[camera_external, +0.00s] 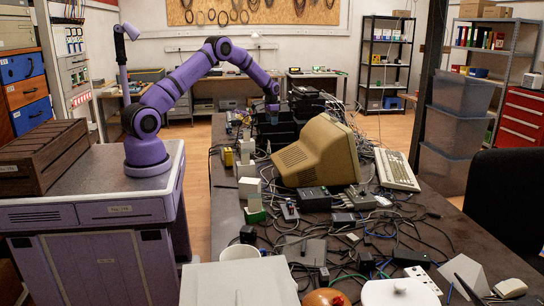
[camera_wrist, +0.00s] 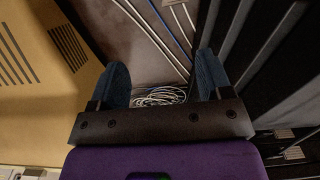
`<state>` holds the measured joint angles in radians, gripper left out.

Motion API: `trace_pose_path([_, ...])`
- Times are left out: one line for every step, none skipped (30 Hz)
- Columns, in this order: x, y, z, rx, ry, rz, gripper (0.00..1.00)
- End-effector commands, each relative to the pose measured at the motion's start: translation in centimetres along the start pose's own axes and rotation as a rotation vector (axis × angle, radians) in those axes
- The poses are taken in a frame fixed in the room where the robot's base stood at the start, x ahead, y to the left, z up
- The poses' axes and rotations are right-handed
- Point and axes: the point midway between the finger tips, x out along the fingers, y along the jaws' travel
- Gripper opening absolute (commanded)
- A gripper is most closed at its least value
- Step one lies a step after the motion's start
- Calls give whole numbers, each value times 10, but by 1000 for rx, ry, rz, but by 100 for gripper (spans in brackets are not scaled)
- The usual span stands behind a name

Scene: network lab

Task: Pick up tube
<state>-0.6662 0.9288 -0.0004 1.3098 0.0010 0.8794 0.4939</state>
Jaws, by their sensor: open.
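I cannot make out a tube for certain in either view. My gripper (camera_external: 272,105) hangs at the end of my purple arm over the far left part of the cluttered table (camera_external: 225,215). In the wrist view my gripper (camera_wrist: 162,75) shows two dark blue fingers spread wide, with nothing held between them. A coil of pale cable (camera_wrist: 158,97) shows past the gap between the fingers, with white and blue cables above it. Small items under the gripper are too small to tell apart.
A beige CRT monitor (camera_external: 318,150) lies tilted mid-table, right of my gripper. Black boxes (camera_external: 274,133) stand below the gripper. A keyboard (camera_external: 396,170), tangled cables and adapters crowd the table. Grey plastic bins (camera_external: 455,133) stand beyond its right side. Open floor (camera_external: 195,150) lies left of it.

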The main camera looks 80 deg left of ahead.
Motion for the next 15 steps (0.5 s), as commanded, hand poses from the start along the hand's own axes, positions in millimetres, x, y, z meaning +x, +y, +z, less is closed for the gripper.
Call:
trace_pose_path([16, -10, 2, -5, -8, 4, 72])
trace_pose_path([23, -14, 2, -5, -10, 6, 72])
trace_pose_path([31, -19, 3, -6, -14, 8, 72])
trace_pose_path([35, -22, 3, -7, -15, 9, 72])
trace_pose_path([39, -24, 4, -8, -17, 10, 72])
trace_pose_path([43, -26, 4, -9, -19, 11, 72])
trace_pose_path([45, -28, 4, -9, -20, 11, 72])
trace_pose_path([47, -29, 5, -10, -20, 11, 72])
trace_pose_path([50, -29, 5, -9, -21, 12, 72])
trace_pose_path([52, -29, 5, -9, -21, 12, 72])
trace_pose_path([54, -29, 5, -9, -22, 12, 72])
trace_pose_path([58, -29, 5, -9, -22, 13, 72])
trace_pose_path([62, -29, 6, -9, -23, 13, 72])
trace_pose_path([66, -28, 6, -9, -23, 13, 72])
trace_pose_path([71, -28, 6, -9, -23, 13, 72])
